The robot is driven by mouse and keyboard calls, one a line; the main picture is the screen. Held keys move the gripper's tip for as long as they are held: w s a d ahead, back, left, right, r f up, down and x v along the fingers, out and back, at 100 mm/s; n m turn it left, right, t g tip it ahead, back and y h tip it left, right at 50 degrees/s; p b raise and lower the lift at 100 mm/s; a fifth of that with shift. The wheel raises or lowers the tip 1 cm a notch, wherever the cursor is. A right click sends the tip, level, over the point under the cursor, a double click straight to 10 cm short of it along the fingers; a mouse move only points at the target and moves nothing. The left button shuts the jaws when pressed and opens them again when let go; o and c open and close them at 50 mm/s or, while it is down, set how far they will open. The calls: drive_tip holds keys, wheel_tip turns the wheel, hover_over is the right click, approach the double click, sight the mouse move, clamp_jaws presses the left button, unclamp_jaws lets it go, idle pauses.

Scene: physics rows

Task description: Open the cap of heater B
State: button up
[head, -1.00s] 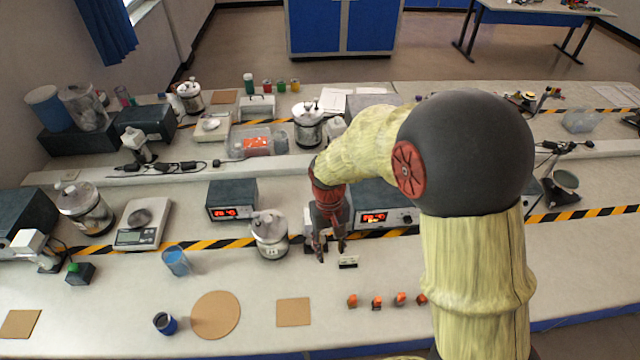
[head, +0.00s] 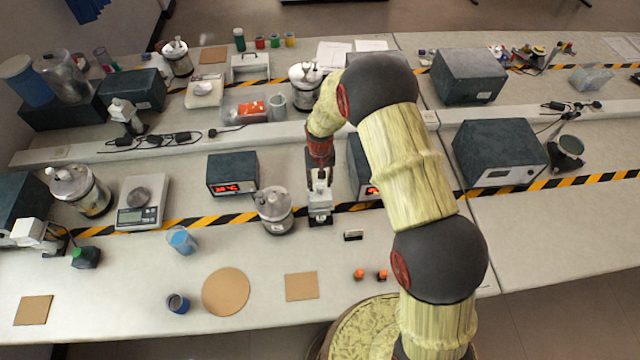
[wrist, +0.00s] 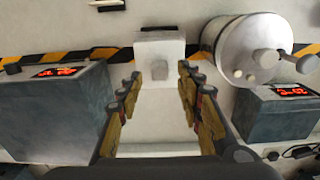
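A small white device (head: 320,207) with a pale block-like top stands between two dark boxes with red displays; it also shows in the wrist view (wrist: 160,45), with a small knob facing me. I cannot read any "heater B" mark, so I cannot tell whether this device is heater B. My gripper (head: 320,180) is over the device's back part. In the wrist view my gripper (wrist: 158,78) is open, with its two fingers on either side of the line to the block and nothing between them. I cannot tell whether the fingertips touch the block.
A silver lidded canister (head: 275,212) stands close left of the device. The left display box (head: 232,175) is behind it; the right display box (head: 362,172) is partly hidden by my arm. A small card holder (head: 353,235) and a cork square (head: 301,286) lie in front.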

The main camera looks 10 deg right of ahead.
sight(320, 193)
drive_tip(key=shift+s+f, duration=0.1)
drive_tip(key=shift+f, duration=1.35)
drive_tip(key=shift+c, duration=0.7)
drive_tip(key=c, duration=0.7)
clamp_jaws()
